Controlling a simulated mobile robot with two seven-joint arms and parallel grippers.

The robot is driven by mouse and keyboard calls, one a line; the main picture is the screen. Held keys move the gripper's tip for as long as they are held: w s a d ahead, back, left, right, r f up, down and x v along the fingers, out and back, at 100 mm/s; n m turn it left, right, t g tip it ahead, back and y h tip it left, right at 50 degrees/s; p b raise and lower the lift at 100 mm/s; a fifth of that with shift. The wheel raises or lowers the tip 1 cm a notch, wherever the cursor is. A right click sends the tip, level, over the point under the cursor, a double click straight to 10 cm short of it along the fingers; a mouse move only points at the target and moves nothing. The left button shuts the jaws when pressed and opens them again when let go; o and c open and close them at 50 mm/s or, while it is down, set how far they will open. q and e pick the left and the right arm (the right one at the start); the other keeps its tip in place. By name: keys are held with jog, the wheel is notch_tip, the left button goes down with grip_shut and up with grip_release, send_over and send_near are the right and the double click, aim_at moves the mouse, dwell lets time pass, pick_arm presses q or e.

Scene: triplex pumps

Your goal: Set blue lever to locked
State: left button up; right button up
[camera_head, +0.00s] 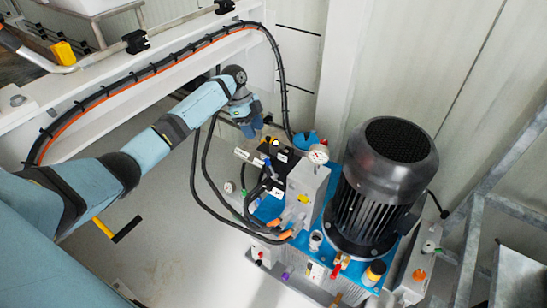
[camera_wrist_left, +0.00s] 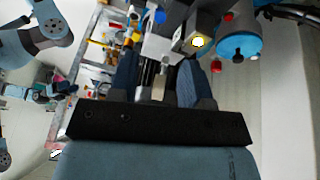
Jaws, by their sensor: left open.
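My left gripper (camera_head: 252,130) hangs above and just left of the back of the pump unit's dark valve block (camera_head: 280,160). Its two blue-grey fingers also show in the left wrist view (camera_wrist_left: 158,75); they are apart, with nothing clearly held between them. A small blue part (camera_wrist_left: 160,16) also shows beyond the fingers in the wrist view. I cannot tell the lever's exact position. My right gripper cannot be made out.
A black finned motor (camera_head: 385,185) stands right of the valve block, with a pressure gauge (camera_head: 318,154) between. Black hoses (camera_head: 205,190) loop left of the block. A white beam (camera_head: 130,90) runs behind my arm. Open floor (camera_head: 160,240) lies at the lower left.

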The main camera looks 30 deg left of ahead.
aim_at(266, 159)
pick_arm(q)
jog(key=b+x, duration=0.2)
jog(key=x, duration=1)
jog(key=shift+f, duration=0.1)
grip_shut()
